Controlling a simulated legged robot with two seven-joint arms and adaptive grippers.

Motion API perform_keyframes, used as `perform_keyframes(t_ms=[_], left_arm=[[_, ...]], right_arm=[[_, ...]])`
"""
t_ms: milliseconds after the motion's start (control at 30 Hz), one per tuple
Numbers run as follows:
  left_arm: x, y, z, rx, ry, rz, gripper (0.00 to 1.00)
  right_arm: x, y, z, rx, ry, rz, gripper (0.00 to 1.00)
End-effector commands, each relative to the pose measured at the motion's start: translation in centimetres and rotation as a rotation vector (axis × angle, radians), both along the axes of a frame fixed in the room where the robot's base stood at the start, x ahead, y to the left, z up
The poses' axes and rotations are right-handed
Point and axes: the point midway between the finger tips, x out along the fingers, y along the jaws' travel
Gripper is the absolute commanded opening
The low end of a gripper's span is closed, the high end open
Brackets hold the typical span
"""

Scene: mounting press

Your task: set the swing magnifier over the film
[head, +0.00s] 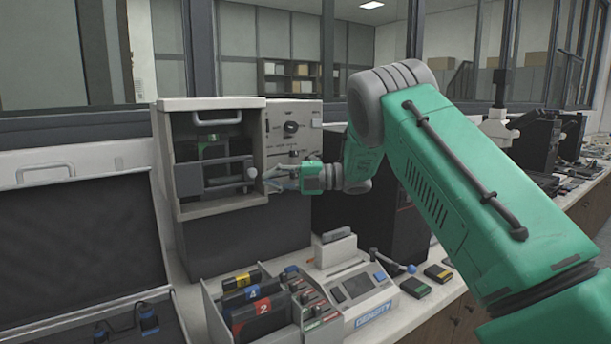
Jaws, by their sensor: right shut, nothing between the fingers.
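My right gripper (279,179) is shut and empty at the right edge of the open-fronted grey press (160,150). Its tips are close to the round knob (252,173) on the dark crossbar (205,176); I cannot tell whether they touch. I cannot clearly identify the swing magnifier or the film in this view. My left gripper is not in view.
A tray of numbered cartridges (262,306) stands on the bench left of the meter. Dark flat cases (438,273) lie to its right. An open dark case (80,235) fills the left. My green right arm crosses above the bench on the right.

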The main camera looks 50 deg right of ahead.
Motion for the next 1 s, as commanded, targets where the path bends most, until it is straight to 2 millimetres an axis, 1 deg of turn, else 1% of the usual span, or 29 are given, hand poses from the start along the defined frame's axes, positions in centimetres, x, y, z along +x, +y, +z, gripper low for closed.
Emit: perform_keyframes(t_ms=[33, 267, 500, 600, 700, 800, 1000], left_arm=[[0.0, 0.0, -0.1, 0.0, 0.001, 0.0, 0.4], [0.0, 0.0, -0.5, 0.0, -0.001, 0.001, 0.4], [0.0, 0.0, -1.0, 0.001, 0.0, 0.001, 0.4], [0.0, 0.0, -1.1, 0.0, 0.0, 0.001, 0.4], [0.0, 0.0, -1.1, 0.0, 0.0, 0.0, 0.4], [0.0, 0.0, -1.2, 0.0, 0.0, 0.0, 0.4], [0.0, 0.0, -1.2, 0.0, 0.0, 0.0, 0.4]], right_arm=[[0.1, -0.6, -0.1, -0.001, -0.001, -0.001, 0.0], [0.6, -3.1, 0.0, -0.003, 0.002, 0.002, 0.0], [0.6, -7.3, -0.1, 0.0, 0.0, 0.002, 0.0], [0.8, -8.5, -0.1, 0.001, 0.002, 0.002, 0.0], [1.0, -9.3, -0.1, 0.002, 0.002, 0.002, 0.0], [1.1, -9.7, 0.0, 0.002, 0.002, 0.003, 0.0], [1.1, -9.4, 0.4, -0.002, 0.001, 0.004, 0.0]])
